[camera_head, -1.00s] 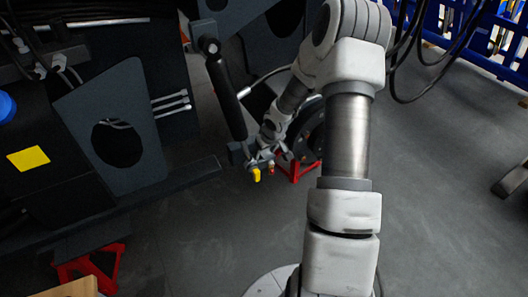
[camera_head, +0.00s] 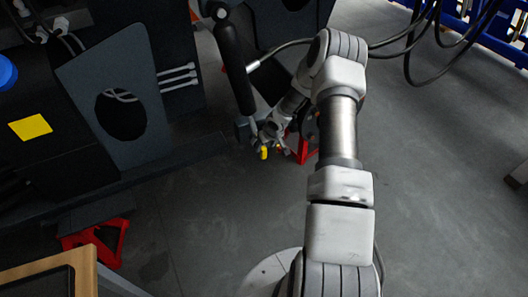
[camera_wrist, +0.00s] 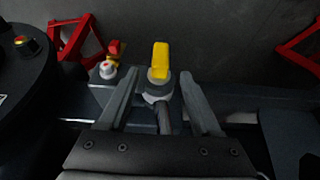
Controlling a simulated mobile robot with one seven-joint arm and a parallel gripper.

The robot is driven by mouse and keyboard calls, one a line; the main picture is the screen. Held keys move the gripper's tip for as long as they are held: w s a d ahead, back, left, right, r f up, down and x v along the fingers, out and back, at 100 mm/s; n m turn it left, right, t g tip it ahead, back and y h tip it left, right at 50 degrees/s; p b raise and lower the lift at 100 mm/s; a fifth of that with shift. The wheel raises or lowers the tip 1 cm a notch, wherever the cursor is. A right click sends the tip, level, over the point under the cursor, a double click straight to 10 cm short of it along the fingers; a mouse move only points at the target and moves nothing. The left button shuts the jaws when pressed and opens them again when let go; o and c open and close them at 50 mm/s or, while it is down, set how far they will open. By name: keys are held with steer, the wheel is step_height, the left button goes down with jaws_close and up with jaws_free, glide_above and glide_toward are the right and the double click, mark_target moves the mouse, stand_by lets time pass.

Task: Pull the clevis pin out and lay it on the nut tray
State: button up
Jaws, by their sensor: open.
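A yellow handle (camera_wrist: 160,60) on a grey round base stands between the fingers of my gripper (camera_wrist: 158,88) in the wrist view. It looks like the head of the clevis pin, but I cannot be sure. In the head view the yellow handle (camera_head: 264,153) is at the lower end of a black cylinder (camera_head: 234,65). My gripper is open around it, with a gap visible at the fingers. The pin's shank is hidden. A dark tray (camera_head: 70,280), perhaps the nut tray, is partly in view at the lower left of the head view.
A red knob (camera_wrist: 113,48) stands left of the yellow handle in the wrist view. The tray is on a wooden bench top (camera_head: 50,252). A dark plate (camera_head: 108,95) and red stands (camera_head: 98,240) are at the left. Open floor (camera_head: 195,220) lies between bench and arm.

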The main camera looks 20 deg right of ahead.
mark_target(264, 148)
steer(key=shift+b+x, duration=0.35)
steer(key=shift+x, duration=1.6)
steer(key=shift+c, duration=0.3)
jaws_close()
